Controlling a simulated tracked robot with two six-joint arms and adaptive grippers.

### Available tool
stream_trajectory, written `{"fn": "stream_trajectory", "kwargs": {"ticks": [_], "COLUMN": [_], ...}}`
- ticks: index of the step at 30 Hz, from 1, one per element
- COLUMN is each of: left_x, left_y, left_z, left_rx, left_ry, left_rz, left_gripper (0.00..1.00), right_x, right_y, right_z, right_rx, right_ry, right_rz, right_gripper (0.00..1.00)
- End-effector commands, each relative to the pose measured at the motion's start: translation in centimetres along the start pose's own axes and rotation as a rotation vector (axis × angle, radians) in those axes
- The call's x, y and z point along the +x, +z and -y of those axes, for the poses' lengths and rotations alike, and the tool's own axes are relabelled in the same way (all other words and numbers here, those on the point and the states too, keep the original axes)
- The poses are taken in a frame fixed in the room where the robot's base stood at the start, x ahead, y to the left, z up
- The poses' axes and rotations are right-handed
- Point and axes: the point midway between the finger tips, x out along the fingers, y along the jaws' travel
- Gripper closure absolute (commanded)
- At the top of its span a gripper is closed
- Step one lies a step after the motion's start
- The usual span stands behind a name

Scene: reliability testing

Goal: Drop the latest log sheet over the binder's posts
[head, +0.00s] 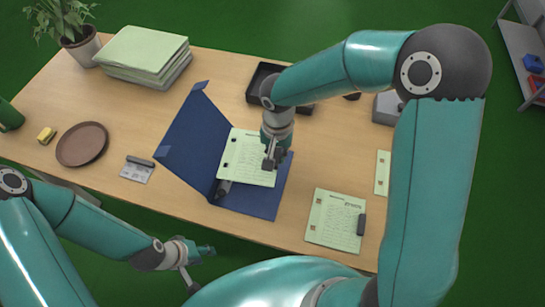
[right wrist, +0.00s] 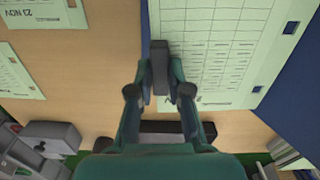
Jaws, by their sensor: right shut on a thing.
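The blue binder (head: 190,130) lies open on the table, with a dark metal strip (head: 223,188) partly showing at its spine. A pale green log sheet (head: 247,160) with square holes lies over its right half. My right gripper (head: 272,160) is shut on the sheet's dark grey clip (right wrist: 159,65) at the sheet's edge. Blue shows through the holes in the right wrist view. I cannot tell whether the posts pass through the holes. My left gripper (head: 200,268) is empty and looks open, in front of the table's near edge.
Another sheet with a dark clip (head: 337,218) lies to the right, partly shown as "23 NOV" in the right wrist view (right wrist: 45,14). A further sheet (head: 382,172) is partly hidden by my arm. A black tray (head: 262,78), paper stack (head: 143,48) and brown plate (head: 82,145) are also on the table.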

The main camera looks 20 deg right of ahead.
Motion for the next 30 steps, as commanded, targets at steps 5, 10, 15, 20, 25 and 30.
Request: {"fn": "stream_trajectory", "kwargs": {"ticks": [5, 10, 15, 20, 25, 30], "left_x": [0.2, 0.6, 1.2, 1.9, 2.6, 3.0], "left_y": [0.0, 0.0, 0.0, 0.0, 0.0, 0.0], "left_z": [0.1, 0.2, 0.4, 0.7, 0.9, 1.1], "left_rx": [0.0, 0.0, 0.0, 0.0, 0.0, 0.0], "left_ry": [0.0, 0.0, 0.0, 0.0, 0.0, 0.0], "left_rz": [0.0, 0.0, 0.0, 0.0, 0.0, 0.0], "left_gripper": [0.6, 0.6, 0.6, 0.6, 0.6, 0.6], "right_x": [0.0, 0.6, 1.6, 2.9, 4.2, 5.1], "right_y": [1.3, 1.3, 1.3, 1.3, 1.3, 1.3], "right_z": [0.3, 0.3, 0.3, 0.3, 0.3, 0.3], "right_rx": [0.092, 0.1, 0.099, 0.098, 0.098, 0.098], "right_ry": [0.001, 0.001, 0.001, 0.001, 0.001, 0.001], "right_rz": [0.0, 0.0, 0.0, 0.0, 0.0, 0.0], "right_gripper": [1.0, 1.0, 1.0, 1.0, 1.0, 1.0]}}
